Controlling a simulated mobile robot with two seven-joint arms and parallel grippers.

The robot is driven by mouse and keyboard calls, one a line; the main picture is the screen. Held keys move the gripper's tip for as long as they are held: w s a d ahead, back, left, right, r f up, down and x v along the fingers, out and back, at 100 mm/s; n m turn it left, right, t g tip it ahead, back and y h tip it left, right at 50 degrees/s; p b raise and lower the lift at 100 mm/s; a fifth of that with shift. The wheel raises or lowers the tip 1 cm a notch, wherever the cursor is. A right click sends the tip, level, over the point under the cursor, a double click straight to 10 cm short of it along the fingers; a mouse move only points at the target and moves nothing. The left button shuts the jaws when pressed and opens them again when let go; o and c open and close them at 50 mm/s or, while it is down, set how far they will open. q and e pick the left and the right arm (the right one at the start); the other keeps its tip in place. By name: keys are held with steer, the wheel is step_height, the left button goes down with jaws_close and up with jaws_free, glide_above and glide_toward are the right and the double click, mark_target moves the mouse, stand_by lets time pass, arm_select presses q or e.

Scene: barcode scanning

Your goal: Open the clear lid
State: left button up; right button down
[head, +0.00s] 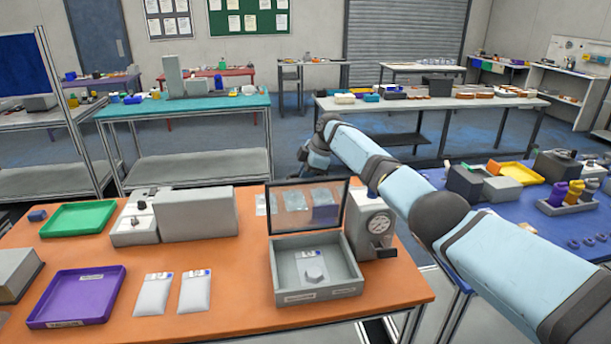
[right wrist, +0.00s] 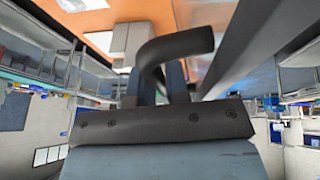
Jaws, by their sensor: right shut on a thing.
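The clear lid (head: 308,210) is a see-through pane in a dark frame. It stands up steeply, open, at the back edge of a grey box (head: 322,291). A white packet (head: 311,268) lies inside the box. My right gripper (head: 313,166) is at the raised lid's upper edge, coming from behind it. In the right wrist view its fingers (right wrist: 167,80) are shut on a dark bent handle (right wrist: 180,45), beside a dark frame bar. In the head view the grip itself is too small to make out. My left gripper is not in view.
A grey device with a dial (head: 373,222) stands close to the box's right. Two white packets (head: 173,292), a purple tray (head: 77,296) and a green tray (head: 78,219) lie to the left. The orange table (head: 240,315) is clear in front.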

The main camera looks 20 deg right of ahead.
steer(key=shift+w+f, duration=0.1)
stand_by(0.4)
steer(key=c, duration=1.4)
jaws_free()
steer(key=b+v, duration=0.2)
steer(key=v, duration=1.1)
steer(key=shift+r, duration=0.4)
steer(key=shift+d, duration=0.15)
